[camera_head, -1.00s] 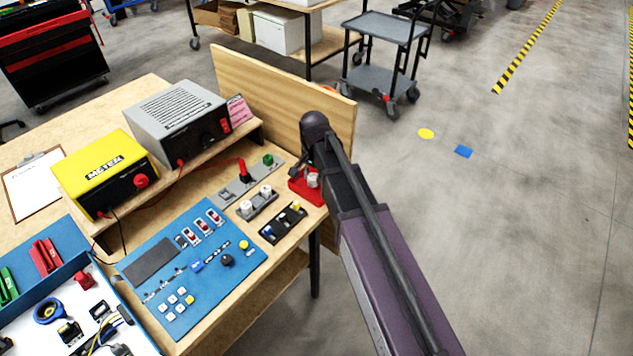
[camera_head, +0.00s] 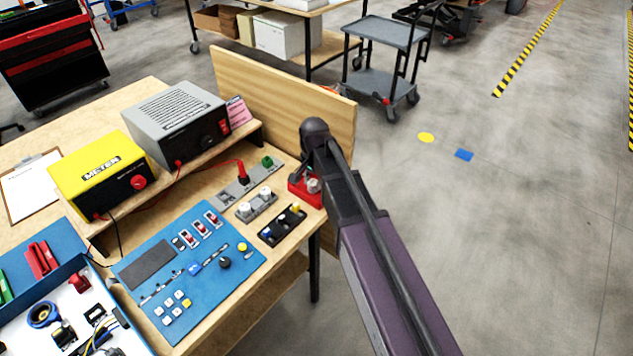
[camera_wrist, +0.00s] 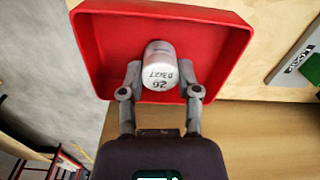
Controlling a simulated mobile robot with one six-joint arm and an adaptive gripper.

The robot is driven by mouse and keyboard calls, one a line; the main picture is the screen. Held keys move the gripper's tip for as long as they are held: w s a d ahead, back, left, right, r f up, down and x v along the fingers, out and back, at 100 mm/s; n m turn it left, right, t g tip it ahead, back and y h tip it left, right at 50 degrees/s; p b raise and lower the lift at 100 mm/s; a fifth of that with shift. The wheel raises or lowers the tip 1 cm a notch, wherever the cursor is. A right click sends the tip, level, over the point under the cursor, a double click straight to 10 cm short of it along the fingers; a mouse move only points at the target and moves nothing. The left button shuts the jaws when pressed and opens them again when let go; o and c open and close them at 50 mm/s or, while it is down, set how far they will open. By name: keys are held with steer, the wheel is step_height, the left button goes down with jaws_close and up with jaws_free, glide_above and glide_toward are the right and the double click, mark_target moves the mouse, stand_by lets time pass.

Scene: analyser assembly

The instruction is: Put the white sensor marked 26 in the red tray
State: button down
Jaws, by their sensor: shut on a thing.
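The white sensor (camera_wrist: 158,68) shows the marking 26 and "03/27" in the wrist view. My gripper (camera_wrist: 159,78) is shut on it, with one finger on each side. The red tray (camera_wrist: 90,45) lies behind and around the sensor in the wrist view. I cannot tell whether the sensor touches the tray floor. In the head view the red tray (camera_head: 296,189) sits at the right end of the bench, partly hidden by my arm. The sensor (camera_head: 313,186) shows there as a small pale shape over the tray.
A grey holder with white-topped parts (camera_head: 250,210) and a black holder (camera_head: 285,228) stand near the tray. A grey strip with a red plug and green part (camera_head: 252,178) lies behind them. A wooden back panel (camera_head: 270,90) rises beyond the tray.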

mark_target(315, 182)
steer(key=shift+f, duration=0.1)
steer(key=shift+c, duration=1.6)
jaws_free()
step_height(315, 182, up, 13)
steer(key=p, duration=1.3)
steer(key=shift+d, duration=0.1)
steer(key=s+d+n, duration=0.3)
steer(key=s+d, duration=0.3)
steer(key=d, duration=0.4)
steer(key=s+d+n, duration=0.2)
steer(key=s+d, duration=0.5)
steer(key=d, duration=0.3)
steer(key=shift+s+n, duration=0.15)
steer(key=shift+n, duration=0.25)
